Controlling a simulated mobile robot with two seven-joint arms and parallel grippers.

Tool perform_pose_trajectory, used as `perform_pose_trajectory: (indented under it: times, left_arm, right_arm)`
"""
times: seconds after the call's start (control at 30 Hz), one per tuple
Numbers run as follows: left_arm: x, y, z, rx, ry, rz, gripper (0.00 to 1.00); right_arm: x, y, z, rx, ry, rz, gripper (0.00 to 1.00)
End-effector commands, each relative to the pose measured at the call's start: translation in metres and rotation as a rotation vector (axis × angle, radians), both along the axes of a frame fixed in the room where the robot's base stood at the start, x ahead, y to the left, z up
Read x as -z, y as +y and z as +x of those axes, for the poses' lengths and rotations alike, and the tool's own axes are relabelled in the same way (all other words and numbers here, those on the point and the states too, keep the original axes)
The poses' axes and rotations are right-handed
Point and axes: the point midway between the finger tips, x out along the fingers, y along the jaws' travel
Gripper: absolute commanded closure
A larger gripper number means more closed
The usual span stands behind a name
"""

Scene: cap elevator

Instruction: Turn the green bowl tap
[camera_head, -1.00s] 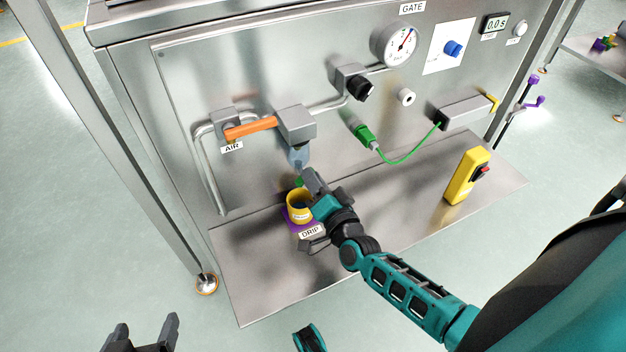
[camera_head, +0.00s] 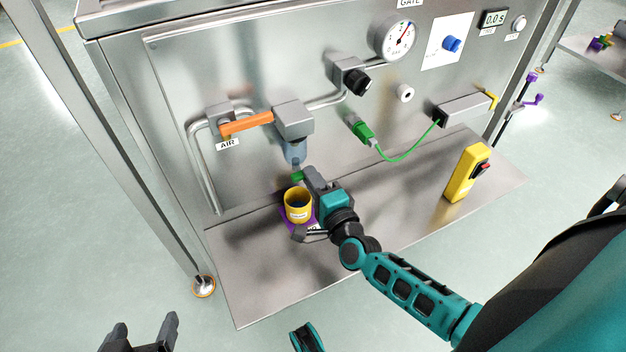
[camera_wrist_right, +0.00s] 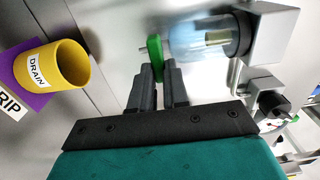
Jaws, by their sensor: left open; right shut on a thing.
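The green bowl tap (camera_wrist_right: 154,56) sits at the bottom end of the clear bluish bowl (camera_wrist_right: 205,38) in the right wrist view. In the head view the tap (camera_head: 297,176) is a small green patch under the bowl (camera_head: 294,151), partly hidden by my right gripper. My right gripper (camera_wrist_right: 158,72) is shut on the tap, with its two dark fingertips at the tap's near end. My left gripper (camera_head: 142,331) is open and empty at the bottom left of the head view, far from the panel.
A yellow cup (camera_head: 298,205) labelled DRAIN stands on a purple mat (camera_head: 290,218), close beside my right gripper. An orange lever (camera_head: 246,122) is on the AIR pipe. A yellow switch box (camera_head: 466,173) stands on the shelf (camera_head: 250,290), whose front left is clear.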

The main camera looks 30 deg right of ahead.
Motion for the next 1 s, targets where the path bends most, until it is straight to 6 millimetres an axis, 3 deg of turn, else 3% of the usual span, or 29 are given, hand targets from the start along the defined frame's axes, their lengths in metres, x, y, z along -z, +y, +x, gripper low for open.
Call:
perform_pose_trajectory:
  times: [0.5, 0.53, 0.77, 1.0]
  left_arm:
    - [0.0011, 0.0001, 0.0003, 0.0, 0.002, 0.001, 0.19]
    - [0.0011, 0.0002, 0.0003, 0.0, 0.002, 0.001, 0.19]
    - [0.0013, 0.0005, 0.0005, -0.001, 0.001, 0.001, 0.19]
    - [0.0011, 0.001, 0.0008, -0.002, 0.001, 0.001, 0.19]
  right_arm:
    - [0.0011, 0.0006, -0.0007, -0.001, 0.002, 0.019, 1.0]
    - [0.0011, 0.0006, -0.0007, -0.001, 0.002, 0.019, 0.82]
    - [0.0007, 0.0004, -0.0004, -0.001, 0.001, 0.017, 0.6]
    - [0.0004, 0.0002, -0.0007, 0.0, 0.0, 0.016, 0.6]
